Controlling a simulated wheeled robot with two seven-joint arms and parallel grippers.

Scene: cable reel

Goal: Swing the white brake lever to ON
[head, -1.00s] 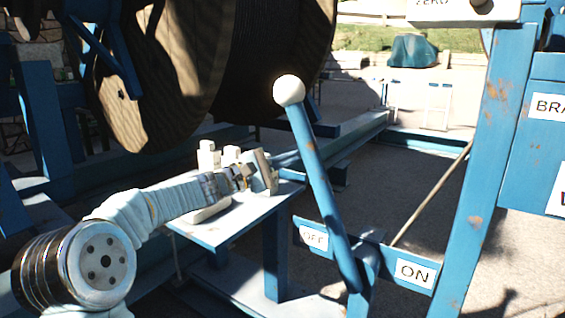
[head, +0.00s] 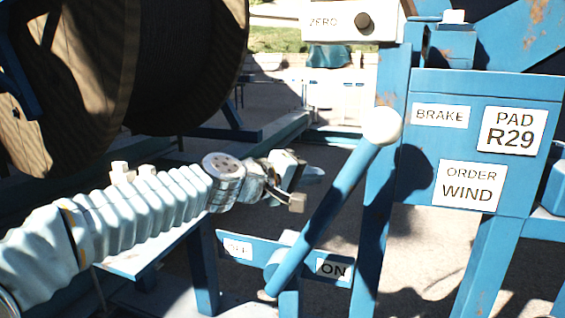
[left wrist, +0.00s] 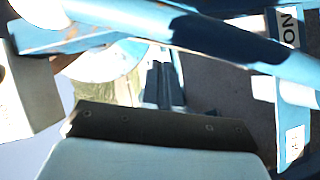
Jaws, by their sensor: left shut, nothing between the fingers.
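The brake lever is a blue bar (head: 330,205) with a white ball knob (head: 382,126). In the head view it leans to the upper right from its low pivot, crossing just left of the ON label (head: 334,269). The OFF label (head: 237,249) is left of the pivot on the same blue plate. My left gripper (head: 305,185) is shut and empty, on the left side of the bar. I cannot tell whether it touches the bar. In the left wrist view a blue bar (left wrist: 220,42) crosses the top, near the ON label (left wrist: 290,27). My right gripper is not in view.
A blue panel (head: 410,176) with BRAKE, PAD R29 and ORDER WIND signs stands right of the lever. A white ZERO box (head: 345,22) is above. A large wooden cable reel (head: 75,75) fills the upper left. A blue bench (head: 135,262) lies below my left arm.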

